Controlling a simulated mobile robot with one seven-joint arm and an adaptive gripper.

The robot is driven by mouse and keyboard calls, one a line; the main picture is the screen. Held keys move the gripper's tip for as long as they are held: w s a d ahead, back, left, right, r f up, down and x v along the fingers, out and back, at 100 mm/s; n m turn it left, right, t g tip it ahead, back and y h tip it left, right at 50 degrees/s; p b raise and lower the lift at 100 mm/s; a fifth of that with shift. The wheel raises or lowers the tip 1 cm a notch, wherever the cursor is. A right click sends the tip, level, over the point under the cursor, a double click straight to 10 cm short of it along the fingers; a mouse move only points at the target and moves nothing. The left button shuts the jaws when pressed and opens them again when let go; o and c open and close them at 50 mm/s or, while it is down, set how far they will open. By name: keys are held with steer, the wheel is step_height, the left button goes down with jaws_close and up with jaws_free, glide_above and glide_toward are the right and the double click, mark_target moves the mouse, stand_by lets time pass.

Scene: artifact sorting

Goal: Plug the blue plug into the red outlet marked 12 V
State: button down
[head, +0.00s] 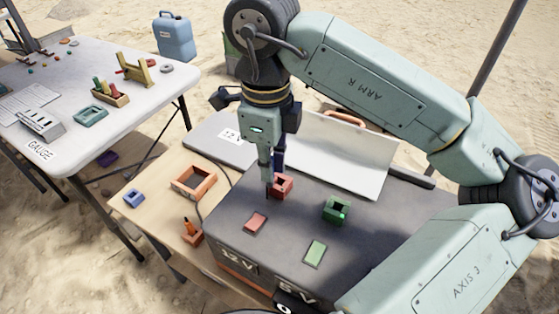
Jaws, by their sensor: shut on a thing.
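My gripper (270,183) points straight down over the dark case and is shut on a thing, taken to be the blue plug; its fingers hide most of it. A dark blue part (279,154) shows beside the pale finger; I cannot tell whether it is plug or finger. The fingertips are at the left side of the red outlet (284,184), a small block on the case top, and partly cover it. I cannot tell whether the plug is inside the outlet. A flat red pad (255,222) lies in front, above the 12 V marking (236,259).
A green outlet (336,209) and green pad (315,253) are to the right. The case's pale raised panel (345,155) stands behind. On the wooden table are a blue holder (134,198), an orange tray (194,181) and an orange piece (191,231). A white table (60,85) stands left.

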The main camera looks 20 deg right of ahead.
steer(key=shift+w+d+f, duration=0.2)
steer(key=shift+w+d, duration=0.75)
steer(key=shift+d, duration=0.2)
step_height(320, 180, down, 3)
steer(key=shift+r+p, duration=0.15)
steer(key=shift+p, duration=0.55)
steer(key=shift+f, duration=0.35)
steer(key=shift+f+b, duration=0.2)
steer(key=shift+b, duration=0.1)
steer(key=c, duration=1.6)
jaws_free()
steer(key=shift+c, duration=0.2)
steer(key=shift+r, duration=0.1)
step_height(320, 180, up, 12)
steer(key=shift+r, duration=0.15)
steer(key=shift+r, duration=0.1)
